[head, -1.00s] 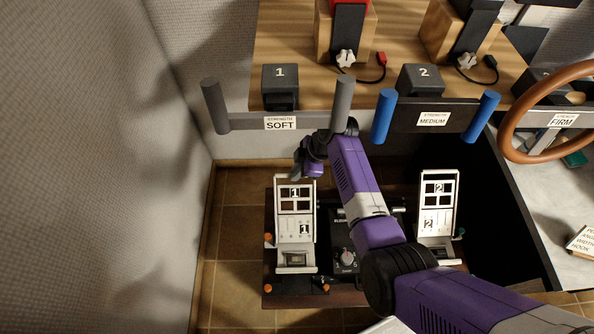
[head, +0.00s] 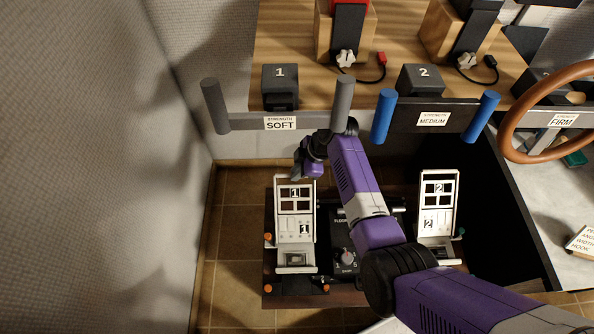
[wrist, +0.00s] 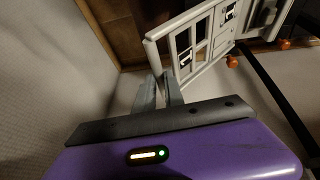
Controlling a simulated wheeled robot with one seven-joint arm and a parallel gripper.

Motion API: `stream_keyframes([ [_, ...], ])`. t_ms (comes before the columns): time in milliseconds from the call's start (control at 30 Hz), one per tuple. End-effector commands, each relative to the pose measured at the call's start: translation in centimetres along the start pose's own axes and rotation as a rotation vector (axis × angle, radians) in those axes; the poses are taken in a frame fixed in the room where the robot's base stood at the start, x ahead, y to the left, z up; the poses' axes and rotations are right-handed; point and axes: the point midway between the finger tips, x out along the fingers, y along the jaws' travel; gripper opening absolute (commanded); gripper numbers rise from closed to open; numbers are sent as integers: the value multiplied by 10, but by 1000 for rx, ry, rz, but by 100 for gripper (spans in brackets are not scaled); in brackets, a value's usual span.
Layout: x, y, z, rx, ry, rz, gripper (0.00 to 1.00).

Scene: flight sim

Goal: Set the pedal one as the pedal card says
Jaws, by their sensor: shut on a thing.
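Pedal one (head: 295,222) is a pale upright plate with square cut-outs and "1" labels, on the left of the dark pedal base. It also shows in the wrist view (wrist: 188,52), tilted across the upper right. My gripper (head: 298,172) is at the plate's top end. In the wrist view my gripper's fingers (wrist: 160,90) are close together at the plate's end edge, shut on it; the exact contact is partly hidden.
Pedal two (head: 437,212) stands to the right, beyond my arm. A dial (head: 346,257) sits between the pedals, close to my arm. A wooden desk (head: 405,52) with grey and blue posts overhangs behind. A wall is close on the left, with a strip of bare floor (head: 232,240) beside the base.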

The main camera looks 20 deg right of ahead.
Motion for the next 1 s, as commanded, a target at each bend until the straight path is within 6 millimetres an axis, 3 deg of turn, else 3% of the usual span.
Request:
stream_keyframes([
  [400, -28, -23, -10, 1, -2, 0, 0],
  [767, -27, -29, -10, 2, -2, -1, 0],
  [800, -27, -30, -10, 2, -2, -1, 15],
  [900, -27, -29, -10, 2, -1, -1, 35],
  [1000, -27, -29, -10, 1, -1, -1, 35],
])
